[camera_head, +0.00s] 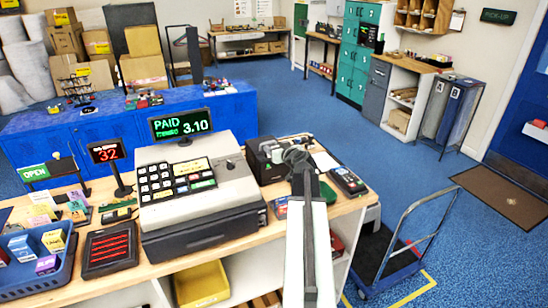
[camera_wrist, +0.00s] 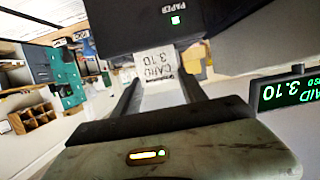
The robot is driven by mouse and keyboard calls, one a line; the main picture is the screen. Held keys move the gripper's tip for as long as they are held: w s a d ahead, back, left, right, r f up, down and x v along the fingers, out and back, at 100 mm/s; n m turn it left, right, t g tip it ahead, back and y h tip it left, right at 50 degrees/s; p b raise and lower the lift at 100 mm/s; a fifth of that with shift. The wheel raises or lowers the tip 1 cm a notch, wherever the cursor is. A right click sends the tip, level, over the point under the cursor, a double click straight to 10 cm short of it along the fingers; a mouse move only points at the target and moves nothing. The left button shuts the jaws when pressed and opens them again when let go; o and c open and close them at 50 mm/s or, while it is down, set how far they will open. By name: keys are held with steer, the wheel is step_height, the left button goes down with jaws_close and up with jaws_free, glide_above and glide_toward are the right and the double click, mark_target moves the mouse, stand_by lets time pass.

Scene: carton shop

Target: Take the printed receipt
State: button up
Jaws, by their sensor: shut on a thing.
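The printed receipt (camera_wrist: 158,66) is a small white slip reading CARD 3.10, upside down in the wrist view. My gripper (camera_wrist: 160,82) is shut on it, one dark finger at each side. The slip's upper end in the picture meets the edge of the black receipt printer (camera_wrist: 140,22), marked PAPER with a green light. I cannot tell if the slip is still joined to the printer. In the head view my gripper (camera_head: 293,152) is at the black printer (camera_head: 262,160) on the counter, and the receipt cannot be made out there.
The cash register (camera_head: 195,190) stands left of the printer, with a display (camera_head: 180,124) reading PAID 3.10. A card terminal (camera_head: 347,181) lies to the right on the wooden counter (camera_head: 110,262). A hand trolley (camera_head: 385,255) stands beyond the counter's right end. Open blue floor lies behind.

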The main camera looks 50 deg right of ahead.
step_height(320, 180, up, 10)
steer(key=p, duration=1)
